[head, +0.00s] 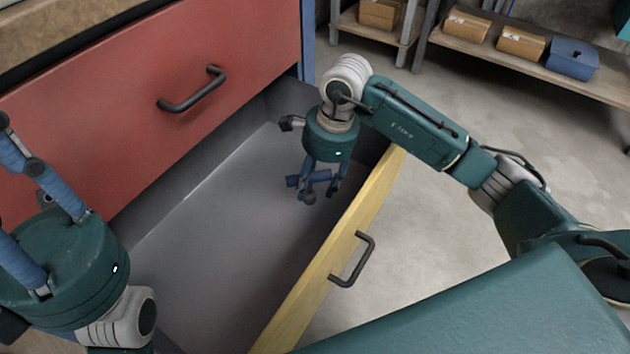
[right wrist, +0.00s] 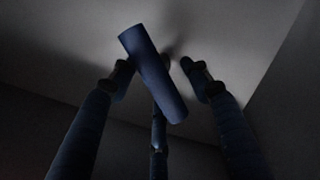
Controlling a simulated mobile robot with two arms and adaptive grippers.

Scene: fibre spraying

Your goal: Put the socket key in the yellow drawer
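The socket key, a dark blue cylinder (head: 293,181), is low inside the open yellow drawer (head: 318,282), among the fingertips of my right gripper (head: 317,190). In the right wrist view the key (right wrist: 152,72) lies slanted between the spread fingers of the gripper (right wrist: 158,82). A clear gap shows between it and the right finger; whether the left or middle finger touches it I cannot tell. Whether it rests on the drawer's grey floor is also unclear. My left gripper (head: 30,195) is at the left edge, outside the drawer, its fingers spread and empty.
A closed red drawer front (head: 120,120) with a dark handle (head: 192,90) stands behind the open drawer. The yellow front has a dark handle (head: 352,260). Shelves with cardboard boxes (head: 520,42) and a blue bin (head: 572,58) are at the back right. Most of the drawer floor is bare.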

